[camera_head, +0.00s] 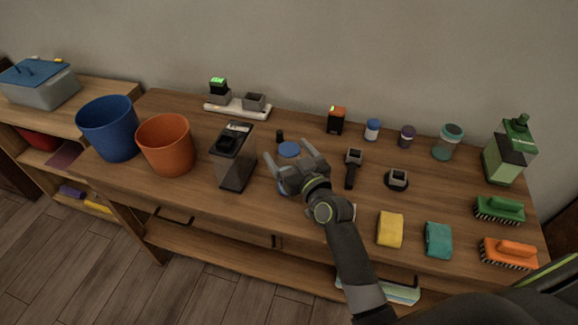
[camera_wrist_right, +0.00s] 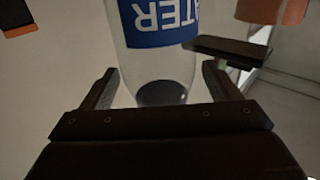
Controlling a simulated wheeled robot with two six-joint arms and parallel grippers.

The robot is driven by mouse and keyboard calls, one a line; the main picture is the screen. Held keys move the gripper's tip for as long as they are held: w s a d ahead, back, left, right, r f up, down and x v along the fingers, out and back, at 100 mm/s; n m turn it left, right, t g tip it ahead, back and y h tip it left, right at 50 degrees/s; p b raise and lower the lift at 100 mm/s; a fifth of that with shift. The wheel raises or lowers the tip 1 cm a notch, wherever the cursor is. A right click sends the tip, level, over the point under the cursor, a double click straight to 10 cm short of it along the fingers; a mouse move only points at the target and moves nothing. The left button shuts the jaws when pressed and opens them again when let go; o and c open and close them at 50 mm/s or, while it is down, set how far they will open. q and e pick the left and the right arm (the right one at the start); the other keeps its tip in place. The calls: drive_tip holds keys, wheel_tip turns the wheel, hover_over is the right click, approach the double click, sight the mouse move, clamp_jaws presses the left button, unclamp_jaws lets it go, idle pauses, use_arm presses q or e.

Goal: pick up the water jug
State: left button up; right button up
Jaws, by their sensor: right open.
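The water jug (camera_head: 289,149) stands on the wooden workbench with its blue lid showing in the head view; its lower part is hidden behind my right gripper. In the right wrist view the water jug (camera_wrist_right: 158,28) is clear, with a blue label whose white letters appear upside down. My right gripper (camera_head: 286,158) is open at the near side of the jug. In the wrist view the right gripper (camera_wrist_right: 160,78) has one finger on each side of the jug, with visible gaps. My left gripper is not in view.
A dark box-shaped device (camera_head: 234,158) stands close left of the jug. An orange bucket (camera_head: 166,146) and a blue bucket (camera_head: 108,128) are farther left. A black handheld tool (camera_head: 351,170) lies to the right, near yellow (camera_head: 390,230) and teal (camera_head: 438,240) sponges.

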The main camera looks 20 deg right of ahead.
drive_tip(key=shift+w+a, duration=0.2)
drive_tip(key=shift+w, duration=0.8)
drive_tip(key=c, duration=1.5)
